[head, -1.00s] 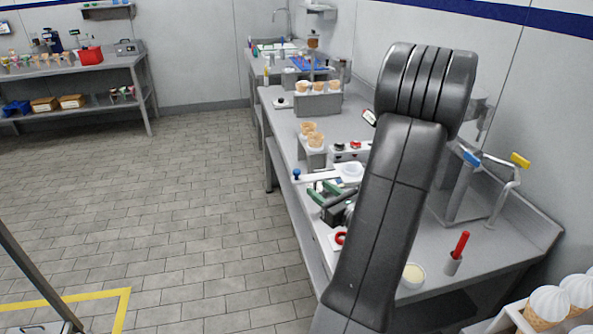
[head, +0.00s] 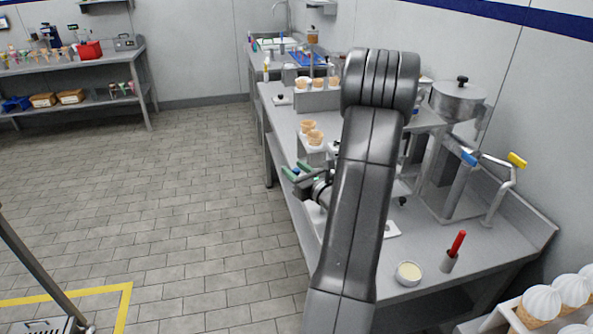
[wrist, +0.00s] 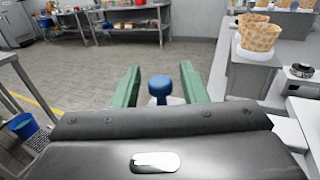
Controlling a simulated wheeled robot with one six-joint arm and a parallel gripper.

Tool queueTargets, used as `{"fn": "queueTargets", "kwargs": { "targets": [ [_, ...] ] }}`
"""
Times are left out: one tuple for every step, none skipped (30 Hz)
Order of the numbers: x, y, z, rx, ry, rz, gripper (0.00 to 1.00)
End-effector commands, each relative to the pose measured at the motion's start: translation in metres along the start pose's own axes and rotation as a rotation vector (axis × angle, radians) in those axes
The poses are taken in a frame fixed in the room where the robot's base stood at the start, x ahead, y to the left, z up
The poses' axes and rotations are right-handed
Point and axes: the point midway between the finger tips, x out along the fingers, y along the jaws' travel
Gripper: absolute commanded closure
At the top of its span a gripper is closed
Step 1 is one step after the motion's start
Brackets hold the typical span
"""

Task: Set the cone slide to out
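The cone slide's blue knob (wrist: 160,86) stands upright in the wrist view, on a small visible piece of white slide (wrist: 175,101). My gripper (wrist: 160,84) has its two green fingers open, one on each side of the knob, with a visible gap on both sides. In the head view my gripper (head: 298,172) is at the left edge of the workbench, where a bit of the blue knob shows between the green fingers. My own arm hides most of the slide there.
A stand with wafer cones (head: 312,134) is just behind my gripper; it also shows in the wrist view (wrist: 252,68). A metal machine with blue and yellow levers (head: 490,160), a small cup (head: 408,273) and a red-handled tool (head: 456,245) are right of my arm. Open floor lies left.

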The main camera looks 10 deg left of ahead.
Motion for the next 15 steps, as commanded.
{"fn": "queueTargets", "kwargs": {
  "targets": [
    [-0.0002,0.0,-0.0001,0.0,0.0,0.0,0.65],
    [-0.0002,0.0,-0.0001,0.0,0.0,0.0,0.71],
    [-0.0002,0.0,-0.0001,0.0,0.0,0.0,0.79],
    [-0.0003,0.0,-0.0001,0.0,0.0,0.0,0.84],
    [-0.0003,0.0,-0.0001,0.0,0.0,0.0,0.9],
    [-0.0003,0.0,-0.0001,0.0,0.0,0.0,0.98],
    [-0.0004,0.0,-0.0001,0.0,0.0,0.0,1.0],
    [-0.0004,0.0,-0.0001,0.0,0.0,0.0,1.0],
    [-0.0004,0.0,-0.0001,0.0,0.0,0.0,1.0],
    [-0.0004,0.0,-0.0001,0.0,0.0,0.0,1.0],
    [-0.0003,0.0003,-0.0002,0.0,0.0,0.0,1.0],
    [0.0001,0.0013,-0.0006,0.0,0.0,0.0,1.0],
    [0.0008,0.0028,-0.001,0.0,0.0,0.001,1.0],
    [0.0017,0.0048,-0.0016,0.0,0.0,0.001,1.0],
    [0.0033,0.0086,-0.0024,0.0,0.0,0.001,1.0]
  ]
}}
